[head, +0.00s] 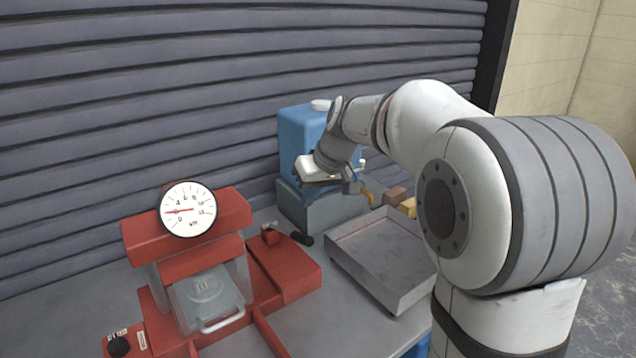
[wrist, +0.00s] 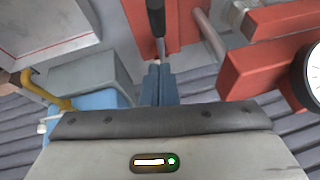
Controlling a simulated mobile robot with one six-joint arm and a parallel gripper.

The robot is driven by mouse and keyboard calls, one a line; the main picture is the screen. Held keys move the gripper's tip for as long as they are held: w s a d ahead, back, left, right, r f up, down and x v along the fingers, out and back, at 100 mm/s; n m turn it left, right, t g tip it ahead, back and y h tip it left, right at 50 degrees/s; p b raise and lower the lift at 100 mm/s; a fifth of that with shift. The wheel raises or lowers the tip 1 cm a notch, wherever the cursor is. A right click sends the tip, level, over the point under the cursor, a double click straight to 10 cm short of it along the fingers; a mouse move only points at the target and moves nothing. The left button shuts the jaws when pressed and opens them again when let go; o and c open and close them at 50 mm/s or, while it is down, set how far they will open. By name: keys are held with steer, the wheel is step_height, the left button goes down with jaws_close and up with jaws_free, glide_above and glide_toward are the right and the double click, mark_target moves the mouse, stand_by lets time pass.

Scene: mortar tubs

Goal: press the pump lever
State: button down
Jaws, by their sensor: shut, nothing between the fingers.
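The pump lever (head: 300,238) has a black grip and rises from the red pump block (head: 285,272) beside the press. In the wrist view the lever (wrist: 157,18) runs from the top edge down to just beyond my fingertips. My gripper (head: 350,187) is in front of the blue tank, above and to the right of the lever in the head view. In the wrist view my gripper (wrist: 161,68) is shut and empty. Its tips overlap the lever's foot in the picture; I see no clear contact.
The red press (head: 190,262) carries a round gauge (head: 187,209), its needle pointing left. A clear-fronted chamber with a handle is below it. A grey shallow tray (head: 345,262) lies right of the pump block. The blue tank (head: 298,135) and a ribbed shutter wall (head: 130,95) stand behind.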

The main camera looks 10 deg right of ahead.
mark_target(300, 233)
steer(key=f, duration=0.4)
steer(key=a+f, duration=0.1)
steer(key=shift+s+f, duration=0.35)
steer(key=shift+f, duration=0.35)
steer(key=shift+f, duration=0.1)
